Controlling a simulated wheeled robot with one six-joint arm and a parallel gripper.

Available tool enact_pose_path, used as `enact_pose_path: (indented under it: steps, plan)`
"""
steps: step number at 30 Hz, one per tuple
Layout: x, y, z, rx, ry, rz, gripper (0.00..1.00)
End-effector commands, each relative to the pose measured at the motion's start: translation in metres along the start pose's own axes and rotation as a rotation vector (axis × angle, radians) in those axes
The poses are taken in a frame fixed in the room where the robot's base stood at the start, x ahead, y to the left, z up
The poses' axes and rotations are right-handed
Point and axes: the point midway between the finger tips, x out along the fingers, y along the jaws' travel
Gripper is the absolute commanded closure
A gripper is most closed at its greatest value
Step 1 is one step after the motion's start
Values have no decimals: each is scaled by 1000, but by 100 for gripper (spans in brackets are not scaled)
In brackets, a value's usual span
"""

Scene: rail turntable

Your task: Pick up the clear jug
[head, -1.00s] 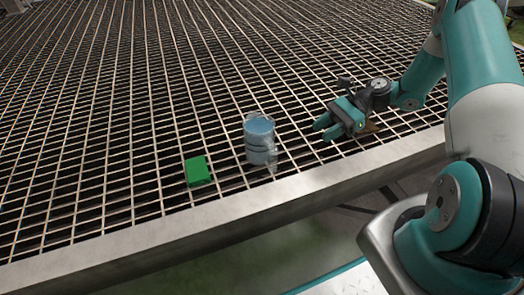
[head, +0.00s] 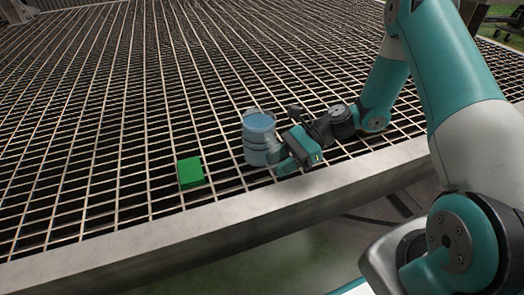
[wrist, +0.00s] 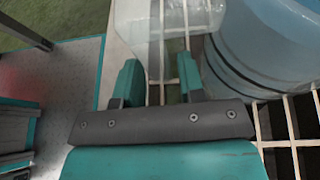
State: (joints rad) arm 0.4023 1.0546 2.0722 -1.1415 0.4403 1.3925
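The clear jug (wrist: 170,18) is see-through and shows at the top of the wrist view, just beyond my fingertips. In the head view it is a faint shape (head: 273,154) against the lower right side of a blue container, partly hidden by my gripper. My gripper (wrist: 158,75) is open, its two teal fingers apart with only grating and ground visible between them. In the head view my gripper (head: 284,160) is low over the grating at the jug's right side. I cannot tell whether a finger touches the jug.
The ribbed blue container (head: 257,130) stands close to the jug; it also fills the right of the wrist view (wrist: 262,60). A green block (head: 190,172) lies to the left on the metal grating (head: 120,120). The grating's pale front edge (head: 225,207) is near.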

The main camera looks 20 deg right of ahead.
Motion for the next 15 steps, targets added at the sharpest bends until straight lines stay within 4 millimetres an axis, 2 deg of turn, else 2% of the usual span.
enact_pose_path:
  steps: [3,10,14,15]
  plan:
    - [8,0,-1,-1,0,0,64]
    - [8,0,1,0,0,-1,66]
    - [8,0,1,0,0,-1,96]
    - [8,0,1,0,0,-1,100]
